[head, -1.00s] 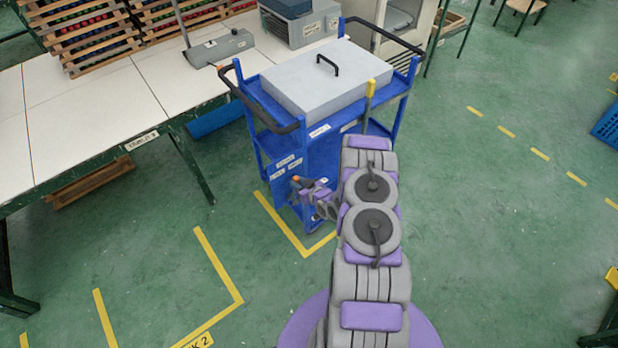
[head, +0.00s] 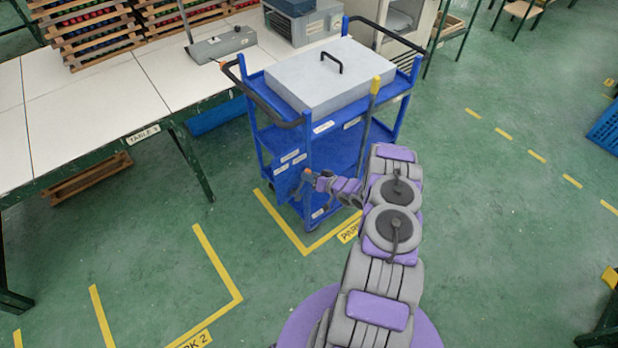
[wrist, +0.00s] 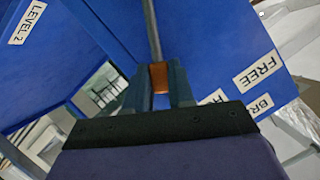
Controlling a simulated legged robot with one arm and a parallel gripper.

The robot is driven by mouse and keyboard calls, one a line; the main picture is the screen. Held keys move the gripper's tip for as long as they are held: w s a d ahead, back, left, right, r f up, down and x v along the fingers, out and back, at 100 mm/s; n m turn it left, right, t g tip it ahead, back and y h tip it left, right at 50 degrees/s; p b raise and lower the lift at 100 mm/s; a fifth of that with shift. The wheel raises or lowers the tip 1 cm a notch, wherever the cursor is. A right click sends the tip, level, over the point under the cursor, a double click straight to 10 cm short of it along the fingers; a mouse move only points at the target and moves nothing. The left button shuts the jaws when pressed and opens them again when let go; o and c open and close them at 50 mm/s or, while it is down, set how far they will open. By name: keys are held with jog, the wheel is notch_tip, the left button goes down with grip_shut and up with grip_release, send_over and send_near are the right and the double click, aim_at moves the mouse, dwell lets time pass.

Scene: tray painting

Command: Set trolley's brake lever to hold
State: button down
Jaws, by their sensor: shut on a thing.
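The blue trolley (head: 330,128) stands beside the white table, with a grey lidded box on top. My gripper (head: 308,178) is low at the trolley's near left corner in the head view. In the wrist view my gripper (wrist: 161,82) is shut on the orange grip of the brake lever (wrist: 159,75), whose grey rod (wrist: 151,30) runs up along the blue panel. A FREE label (wrist: 257,72) is to the right of the lever. A label starting with H (wrist: 212,98) is partly hidden by my gripper, and one starting BR (wrist: 260,106) is cut off.
A tall lever with a yellow top (head: 375,86) stands at the trolley's front right, close to my arm. The white table (head: 100,100) is to the left. Yellow floor lines (head: 285,228) mark the bay.

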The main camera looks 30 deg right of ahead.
jog(key=shift+w+d+r, duration=0.2)
jog(key=shift+w+r, duration=0.15)
jog(key=c, duration=1.1)
grip_release()
jog(key=shift+d, duration=0.15)
jog(key=shift+o, duration=0.7)
jog(key=shift+w+f, duration=0.1)
jog(key=shift+f, duration=0.2)
jog(key=p+v, duration=0.2)
jog(key=v, duration=1.5)
jog(key=shift+p, duration=0.4)
